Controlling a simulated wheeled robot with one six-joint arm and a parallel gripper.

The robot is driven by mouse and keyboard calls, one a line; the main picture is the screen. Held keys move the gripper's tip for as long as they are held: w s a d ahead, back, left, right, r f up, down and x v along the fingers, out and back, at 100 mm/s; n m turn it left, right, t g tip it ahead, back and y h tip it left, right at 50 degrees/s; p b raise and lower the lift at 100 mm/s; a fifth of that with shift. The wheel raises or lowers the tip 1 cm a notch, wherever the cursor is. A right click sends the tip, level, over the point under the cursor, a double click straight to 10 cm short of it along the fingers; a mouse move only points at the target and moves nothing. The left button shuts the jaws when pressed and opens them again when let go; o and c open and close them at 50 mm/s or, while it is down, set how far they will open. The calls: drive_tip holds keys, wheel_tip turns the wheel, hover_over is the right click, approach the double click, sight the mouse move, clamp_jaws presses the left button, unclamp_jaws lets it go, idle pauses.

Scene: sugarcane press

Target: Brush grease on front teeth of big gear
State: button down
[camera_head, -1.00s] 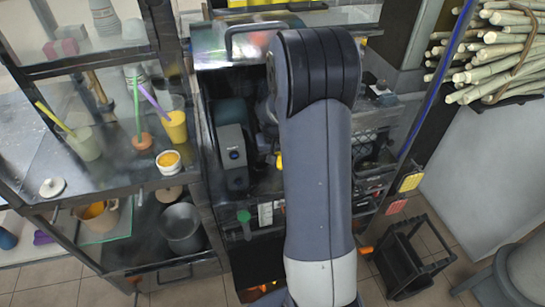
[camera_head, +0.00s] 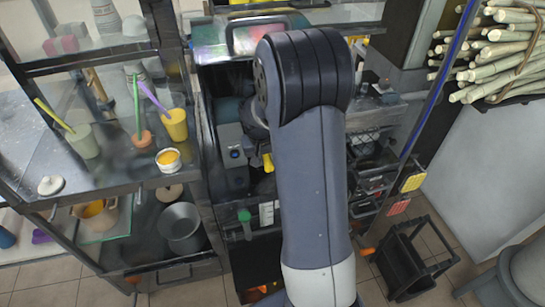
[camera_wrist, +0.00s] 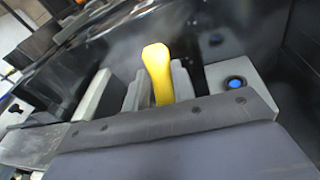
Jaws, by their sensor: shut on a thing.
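My gripper (camera_wrist: 158,94) is shut on a yellow handle (camera_wrist: 158,65), which stands up between the grey fingers in the wrist view. I take it for the brush; its bristles are hidden. The yellow handle (camera_head: 268,162) also shows in the head view, beside my arm and inside the press cabinet. My arm hides most of the gripper there. I cannot make out the big gear or its teeth in either view. A small white pot (camera_head: 168,161) with orange-yellow content, perhaps the grease, stands near the edge of the left shelf.
A grey box with a blue button (camera_wrist: 238,84) is right of the gripper in the wrist view; it also shows in the head view (camera_head: 235,154). Cups (camera_head: 175,125) stand on the left shelf (camera_head: 115,175). Sugarcane (camera_head: 500,45) is stacked at upper right. Dark cabinet walls are close.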

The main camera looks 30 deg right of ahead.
drive_tip(key=shift+w+a, duration=0.2)
drive_tip(key=shift+a, duration=0.5)
drive_tip(key=shift+s, duration=0.1)
drive_tip(key=shift+s+a+b, duration=0.2)
drive_tip(key=shift+s+b, duration=0.05)
drive_tip(key=shift+s, duration=0.7)
drive_tip(key=shift+s+a+b, duration=0.2)
drive_tip(key=shift+s+b, duration=0.05)
drive_tip(key=shift+s, duration=0.7)
drive_tip(key=shift+s+a+b, duration=0.2)
drive_tip(key=shift+s+b, duration=0.05)
drive_tip(key=shift+s, duration=0.7)
drive_tip(key=shift+s, duration=0.15)
drive_tip(key=s, duration=0.2)
drive_tip(key=shift+s+a+b, duration=0.3)
drive_tip(key=shift+s, duration=0.05)
drive_tip(key=shift+w, duration=0.15)
